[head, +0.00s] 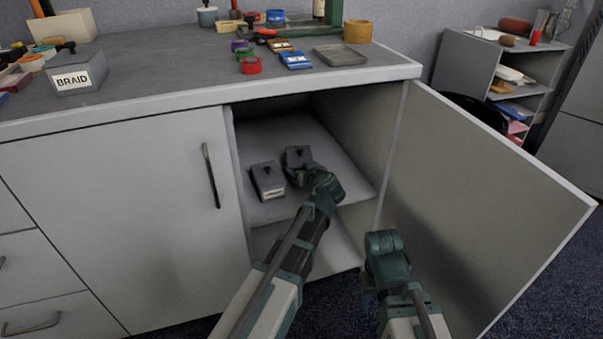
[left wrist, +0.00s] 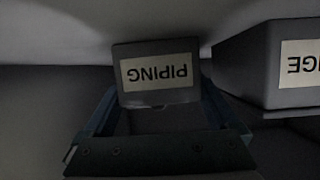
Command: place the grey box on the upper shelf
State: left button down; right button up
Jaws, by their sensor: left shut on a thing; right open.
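A grey box (head: 298,156) with a dark knob is at the upper shelf (head: 325,150) inside the open cabinet. My left gripper (head: 304,171) reaches into the cabinet and is shut on it. In the left wrist view this box (left wrist: 158,90) sits between the fingers, its PIPING label upside down. It is at or just above the shelf; I cannot tell whether it touches. A second grey box (head: 267,181) stands on the same shelf to its left; its label ends in GE in the left wrist view (left wrist: 265,65). My right gripper (head: 382,242) is open and empty outside the cabinet.
The open cabinet door (head: 490,200) stands to the right of my arms. A lower shelf (head: 335,250) lies below. On the countertop (head: 190,70) are a grey BRAID box (head: 75,75), several small coloured items and a grey tray (head: 340,56). The upper shelf's right part is clear.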

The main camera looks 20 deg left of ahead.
pick_arm(q)
grip_release()
jog(key=shift+s+r, duration=0.1)
jog(key=shift+r, duration=0.05)
jog(key=p+v, duration=0.4)
jog(key=v, duration=0.6)
jog(key=shift+s+d+r, duration=0.1)
jog(key=shift+s, duration=0.05)
jog(key=shift+s+d+r+p, duration=0.2)
jog(key=shift+s+d+p, duration=0.15)
jog(key=shift+s, duration=0.2)
